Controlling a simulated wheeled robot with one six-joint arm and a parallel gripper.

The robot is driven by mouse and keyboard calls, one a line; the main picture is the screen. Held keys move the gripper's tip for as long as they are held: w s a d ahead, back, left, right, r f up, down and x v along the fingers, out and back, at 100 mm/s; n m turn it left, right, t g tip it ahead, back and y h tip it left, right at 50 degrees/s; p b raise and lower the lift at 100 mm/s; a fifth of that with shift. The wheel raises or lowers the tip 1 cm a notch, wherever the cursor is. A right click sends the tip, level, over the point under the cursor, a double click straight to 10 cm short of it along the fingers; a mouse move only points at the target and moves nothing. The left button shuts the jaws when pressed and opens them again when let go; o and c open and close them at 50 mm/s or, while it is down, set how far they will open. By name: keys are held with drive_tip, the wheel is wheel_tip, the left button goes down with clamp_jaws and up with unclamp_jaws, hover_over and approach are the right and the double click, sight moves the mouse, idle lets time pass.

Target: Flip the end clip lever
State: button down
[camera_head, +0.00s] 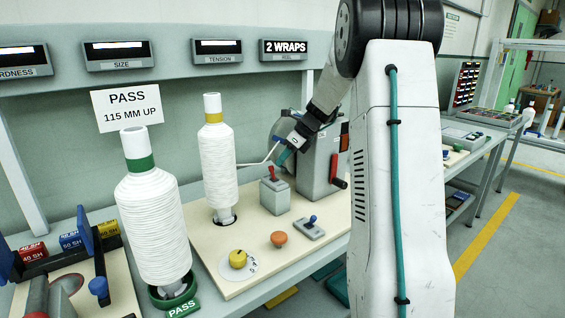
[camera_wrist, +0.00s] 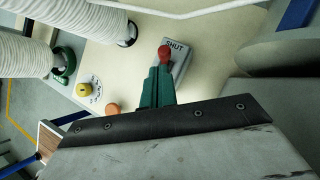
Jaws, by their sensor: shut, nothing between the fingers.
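A red-knobbed lever (camera_head: 271,172) rises from a small grey box (camera_head: 275,196) on the cream board. In the wrist view its red knob (camera_wrist: 165,52) shows just beyond my fingertips, on a grey plate marked SHUT (camera_wrist: 176,66). I take this to be the end clip lever; its own label naming it cannot be read. My gripper (camera_head: 283,156) has teal fingers, shut and empty, just above and right of the knob. The fingers also show in the wrist view (camera_wrist: 157,82). Whether they touch the knob cannot be told.
A white-wound spool with a yellow band (camera_head: 218,165) stands left of the lever; a green-banded spool (camera_head: 154,230) stands nearer. A grey machine (camera_head: 322,165) is close on the right. A blue-knobbed lever (camera_head: 312,221), orange knob (camera_head: 278,239) and yellow dial (camera_head: 238,259) sit in front.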

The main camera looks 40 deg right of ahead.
idle(0.3)
drive_tip(key=s+a+r, duration=0.2)
drive_tip(key=s+a, duration=0.1)
drive_tip(key=s, duration=0.4)
drive_tip(key=s+a+r, duration=0.3)
drive_tip(key=s, duration=0.4)
drive_tip(key=shift+s+a, duration=0.15)
drive_tip(key=shift+s, duration=0.2)
